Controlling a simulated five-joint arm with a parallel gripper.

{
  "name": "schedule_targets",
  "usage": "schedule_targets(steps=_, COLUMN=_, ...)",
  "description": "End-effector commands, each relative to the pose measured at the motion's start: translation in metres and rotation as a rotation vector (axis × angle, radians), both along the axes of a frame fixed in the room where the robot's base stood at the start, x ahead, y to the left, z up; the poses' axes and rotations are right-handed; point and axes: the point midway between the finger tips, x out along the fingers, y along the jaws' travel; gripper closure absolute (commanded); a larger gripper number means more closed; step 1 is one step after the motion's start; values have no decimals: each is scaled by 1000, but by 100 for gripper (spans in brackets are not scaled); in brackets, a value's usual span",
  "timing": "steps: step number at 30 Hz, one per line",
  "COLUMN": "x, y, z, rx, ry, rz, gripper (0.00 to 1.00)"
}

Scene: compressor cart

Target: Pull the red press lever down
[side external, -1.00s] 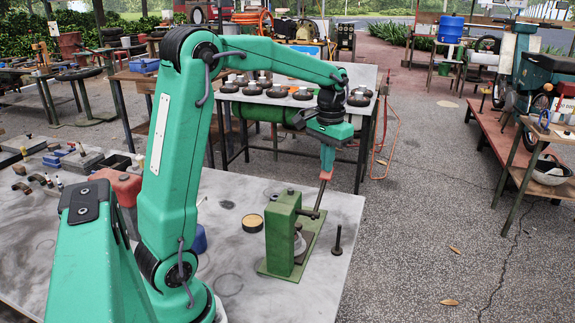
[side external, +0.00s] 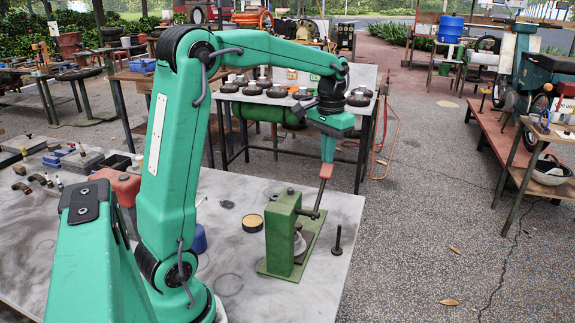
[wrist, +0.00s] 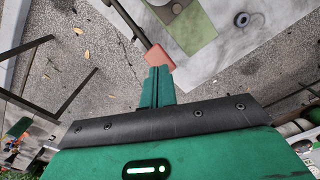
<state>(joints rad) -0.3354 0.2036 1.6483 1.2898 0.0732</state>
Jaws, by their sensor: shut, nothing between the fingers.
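The green press (side external: 284,240) stands on a green baseplate at the table's right edge. Its lever slants up and right, ending in a red grip (side external: 325,172). The red grip also shows in the wrist view (wrist: 158,56), just beyond my fingertips. My gripper (side external: 327,160) points down at the top of the red grip, with its green fingers closed together and nothing between them. In the wrist view my gripper (wrist: 155,72) lines up with the grip and overlaps its near edge. I cannot tell whether they touch. Part of the press is cut off in the wrist view.
The press stands on a grey table (side external: 305,295). A dark upright pin (side external: 337,240) stands right of the press, and a round tin (side external: 252,223) sits left of it. A bench of dark round parts (side external: 290,98) stands behind.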

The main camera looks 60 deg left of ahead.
Motion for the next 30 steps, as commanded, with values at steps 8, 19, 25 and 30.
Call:
schedule_targets(steps=8, x=0, y=0, z=12, rx=1, ry=-2, rz=0, gripper=100)
schedule_targets(steps=19, x=0, y=0, z=38, rx=0, ry=-1, rz=0, gripper=100)
schedule_targets(steps=25, x=0, y=0, z=49, rx=0, ry=0, rz=0, gripper=100)
schedule_targets(steps=30, x=0, y=0, z=50, rx=0, ry=0, rz=0, gripper=100)
